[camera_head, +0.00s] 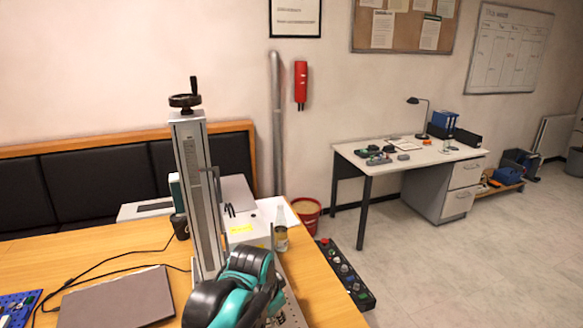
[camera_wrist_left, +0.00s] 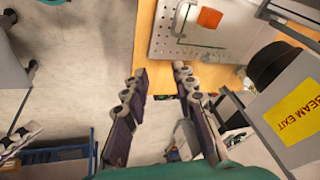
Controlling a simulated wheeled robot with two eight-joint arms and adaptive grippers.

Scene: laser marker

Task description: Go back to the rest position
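In the head view, the laser marker's grey column (camera_head: 200,200) with a black handwheel (camera_head: 185,100) stands on the wooden table (camera_head: 110,245). One of my teal and black arms (camera_head: 245,285) is in front of it, and its gripper cannot be made out there. In the left wrist view, my left gripper (camera_wrist_left: 160,72) is open and empty. Its fingertips are by the table edge, below the perforated plate (camera_wrist_left: 225,45), which carries an orange block (camera_wrist_left: 209,17) and a metal handle. The laser head with a yellow "BEAM EXIT" label (camera_wrist_left: 296,112) is to the right.
A closed laptop (camera_head: 115,298) and cables lie on the table at left. A bottle (camera_head: 281,230) stands near the white box (camera_head: 250,235). A white desk (camera_head: 400,160) is farther back; floor at right is clear.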

